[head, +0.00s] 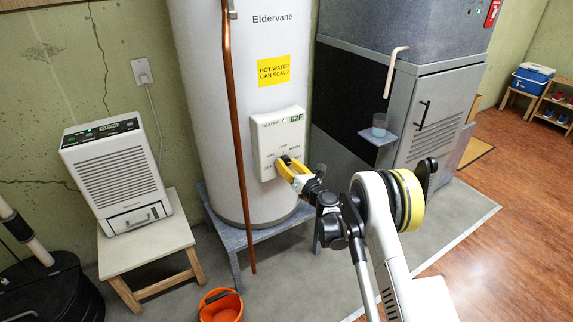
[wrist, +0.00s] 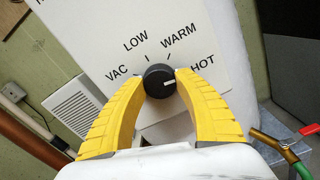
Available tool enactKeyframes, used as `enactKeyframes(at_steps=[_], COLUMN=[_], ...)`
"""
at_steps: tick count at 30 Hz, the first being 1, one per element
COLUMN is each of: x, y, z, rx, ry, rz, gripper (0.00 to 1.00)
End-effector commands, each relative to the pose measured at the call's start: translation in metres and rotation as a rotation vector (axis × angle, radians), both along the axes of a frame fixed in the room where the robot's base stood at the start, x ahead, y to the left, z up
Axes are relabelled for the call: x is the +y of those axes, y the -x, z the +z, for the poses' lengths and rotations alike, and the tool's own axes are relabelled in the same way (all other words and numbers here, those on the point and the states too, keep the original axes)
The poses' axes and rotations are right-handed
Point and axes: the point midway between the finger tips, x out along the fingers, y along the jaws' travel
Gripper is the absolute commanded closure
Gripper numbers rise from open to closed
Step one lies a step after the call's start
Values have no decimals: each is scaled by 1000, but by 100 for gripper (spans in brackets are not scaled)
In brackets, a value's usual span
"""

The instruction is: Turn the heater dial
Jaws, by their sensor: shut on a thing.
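The heater is a tall white tank (head: 205,125) marked Eldervane, with a pale control panel (head: 292,125) on its front. The black round dial (wrist: 160,81) sits among the labels VAC, LOW, WARM and HOT in the wrist view. Its short white mark points to the right, on the HOT side. My gripper (wrist: 160,78) has its yellow fingers shut on the dial, one on each side. In the head view my gripper (head: 285,163) reaches the lower part of the panel, and its fingers mostly hide the dial.
A copper pipe (head: 236,150) runs down the tank's front left. A dehumidifier (head: 115,172) stands on a stool (head: 150,240) at left. An orange bucket (head: 221,306) is on the floor. A grey furnace cabinet (head: 435,115) with a small shelf (head: 378,138) stands at right.

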Motion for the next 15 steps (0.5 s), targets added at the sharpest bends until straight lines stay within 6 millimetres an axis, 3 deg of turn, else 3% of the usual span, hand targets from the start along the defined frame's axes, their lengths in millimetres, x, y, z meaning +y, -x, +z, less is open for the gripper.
enactKeyframes(at_steps=[15], x=[0], y=[0], z=[1], rx=[18], ry=[-27], rz=[0], gripper=[93])
